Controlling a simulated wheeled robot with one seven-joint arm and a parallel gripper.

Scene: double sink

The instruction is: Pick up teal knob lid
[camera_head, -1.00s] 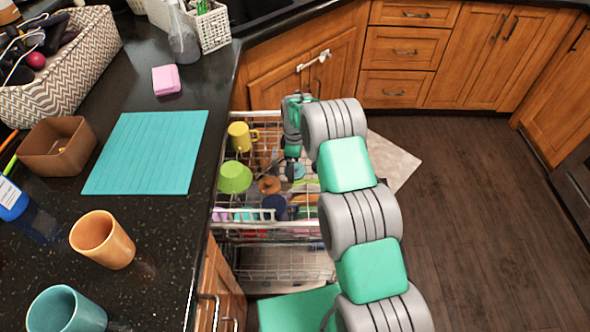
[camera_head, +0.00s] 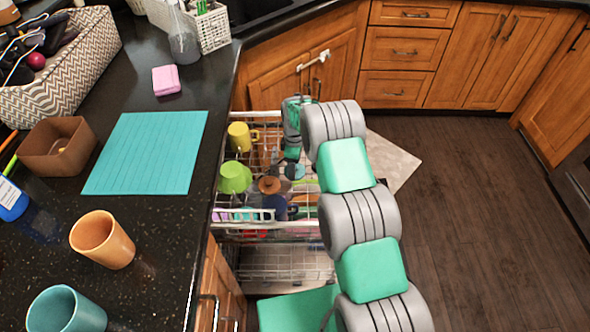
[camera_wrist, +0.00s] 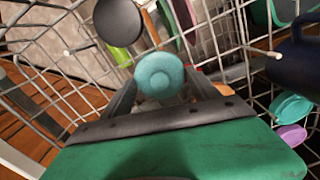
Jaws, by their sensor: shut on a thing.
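The teal knob lid (camera_wrist: 160,75) shows in the wrist view as a round teal top between my two dark fingers. My gripper (camera_wrist: 163,88) is shut on it, one finger on each side. The lid is over the wire dish rack (camera_wrist: 65,60); I cannot tell if it still touches the rack. In the head view my gripper (camera_head: 292,155) reaches down into the pulled-out upper dishwasher rack (camera_head: 270,226), and the lid is small and partly hidden there.
The rack also holds a yellow mug (camera_head: 240,136), a green cup (camera_head: 234,177) and a dark blue mug (camera_wrist: 300,58). A black round utensil (camera_wrist: 118,20) lies close beyond the lid. The dark counter (camera_head: 160,240) edges the rack's left; open floor (camera_head: 480,220) lies right.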

